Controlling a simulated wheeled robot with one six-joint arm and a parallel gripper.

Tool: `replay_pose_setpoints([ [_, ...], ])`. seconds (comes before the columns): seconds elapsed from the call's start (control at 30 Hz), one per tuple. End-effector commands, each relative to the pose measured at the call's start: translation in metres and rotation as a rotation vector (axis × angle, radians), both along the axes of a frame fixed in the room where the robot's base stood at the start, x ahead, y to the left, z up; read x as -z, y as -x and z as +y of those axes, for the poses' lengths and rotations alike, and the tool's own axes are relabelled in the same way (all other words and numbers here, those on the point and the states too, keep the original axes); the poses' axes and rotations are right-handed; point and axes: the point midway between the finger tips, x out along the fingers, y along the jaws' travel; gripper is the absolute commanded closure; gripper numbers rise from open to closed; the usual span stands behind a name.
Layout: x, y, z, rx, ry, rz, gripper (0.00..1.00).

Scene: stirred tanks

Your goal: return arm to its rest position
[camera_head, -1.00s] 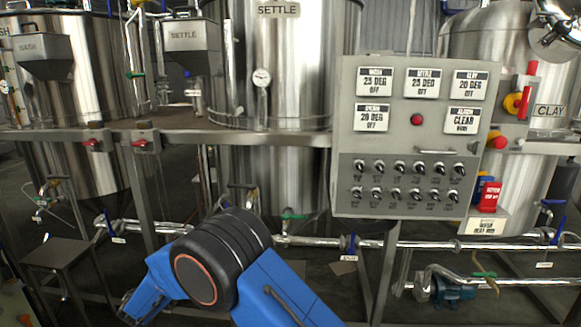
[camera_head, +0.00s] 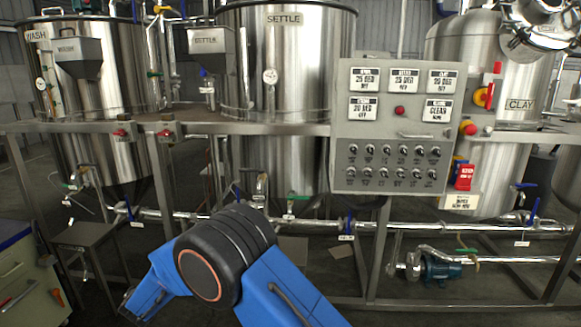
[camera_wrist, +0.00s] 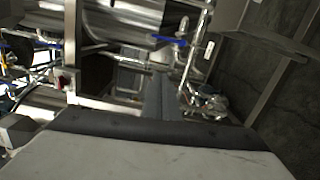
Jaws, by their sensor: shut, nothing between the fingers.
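My gripper (camera_wrist: 160,84) shows in the wrist view as two dark grey fingers lying together beyond the pale body at the bottom. It is shut, with nothing between the fingers, and no object touches it. In the head view my blue arm, with its black joint, is bent in front of the tank frame at the lower middle. The gripper itself cannot be made out there.
A control panel (camera_head: 388,213) with knobs stands right of centre. SETTLE (camera_head: 296,60) and CLAY (camera_head: 463,70) tanks stand behind a steel frame. Pipes with blue-handled valves run low, by a pump (camera_head: 440,270). A small metal table (camera_head: 88,234) and a drawer cabinet (camera_head: 22,280) are at left.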

Motion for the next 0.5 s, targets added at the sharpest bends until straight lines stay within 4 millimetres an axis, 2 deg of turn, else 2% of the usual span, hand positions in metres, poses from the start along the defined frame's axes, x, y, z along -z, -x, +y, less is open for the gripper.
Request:
replay_pose_setpoints([
  [0.27, -0.020, -0.013, -0.041, 0.068, -0.017, 0.035, 1.00],
  [0.5, -0.047, -0.026, -0.101, 0.164, -0.044, 0.088, 1.00],
])
